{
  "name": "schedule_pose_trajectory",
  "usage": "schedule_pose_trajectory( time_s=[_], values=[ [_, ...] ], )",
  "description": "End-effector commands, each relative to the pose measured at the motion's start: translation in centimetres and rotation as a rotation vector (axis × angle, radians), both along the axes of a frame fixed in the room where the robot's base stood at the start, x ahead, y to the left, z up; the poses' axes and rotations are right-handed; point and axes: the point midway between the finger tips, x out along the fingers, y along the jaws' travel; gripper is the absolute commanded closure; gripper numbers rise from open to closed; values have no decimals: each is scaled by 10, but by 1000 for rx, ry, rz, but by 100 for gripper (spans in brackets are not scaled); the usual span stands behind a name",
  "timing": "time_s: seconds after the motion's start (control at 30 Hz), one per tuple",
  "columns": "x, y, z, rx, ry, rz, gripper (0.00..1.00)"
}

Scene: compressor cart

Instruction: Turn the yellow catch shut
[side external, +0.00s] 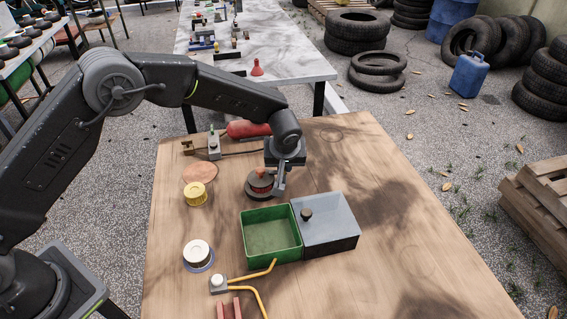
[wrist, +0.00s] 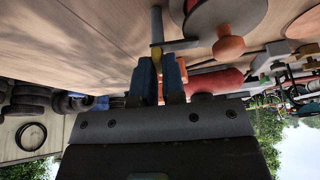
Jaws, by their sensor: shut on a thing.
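My gripper (side external: 279,188) points down at the middle of the table, just right of a dark round base with a red-orange top (side external: 261,181). In the wrist view my gripper's blue fingers (wrist: 158,62) are closed around a small yellow piece (wrist: 157,57), which appears to be the yellow catch. Grey rods (wrist: 184,45) meet beside it. Most of the yellow piece is hidden between the fingers, and the arm hides it in the side view. How far it is turned cannot be told.
A green open box (side external: 242,237) with a grey lidded part (side external: 341,222) stands close in front. A red cylinder (side external: 248,129) lies behind. The table's right side is clear.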

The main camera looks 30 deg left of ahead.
Motion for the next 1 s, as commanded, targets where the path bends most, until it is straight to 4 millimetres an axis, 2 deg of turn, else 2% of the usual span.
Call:
schedule_pose_trajectory(
  time_s=[0.4, 0.93, 0.97, 1.0],
  values=[
    [-1, -2, -2, 0, 6, 183, 100],
    [-1, -2, -2, -4, 6, 208, 100],
    [-1, -2, -2, -4, 6, 208, 88],
    [-1, -2, -2, -3, 5, 208, 84]
  ],
)
